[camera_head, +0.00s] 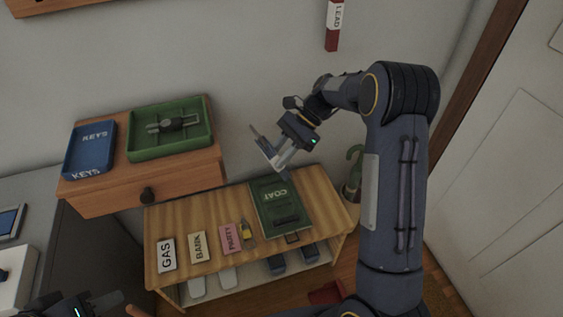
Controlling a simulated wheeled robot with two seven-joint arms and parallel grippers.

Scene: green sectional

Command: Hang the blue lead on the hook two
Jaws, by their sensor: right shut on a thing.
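My right arm reaches in from the right, and its gripper (267,150) is in the air above the back of the wooden bench. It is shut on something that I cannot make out. I cannot clearly see a blue lead. A red and white LEAD sign (334,22) is on the wall at the top, right of centre. No hook shows clearly in this view. My left gripper (95,306) is partly in view at the bottom left corner, dark and cut off by the edge; its jaws cannot be read.
The wooden bench (190,222) bears GAS (167,254), BANK (199,247) and PARTY (230,238) cards and a green COAT item (279,207). A drawer unit (185,176) holds a blue KEYS tray (91,151) and green tray (143,155). A door (510,180) stands right.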

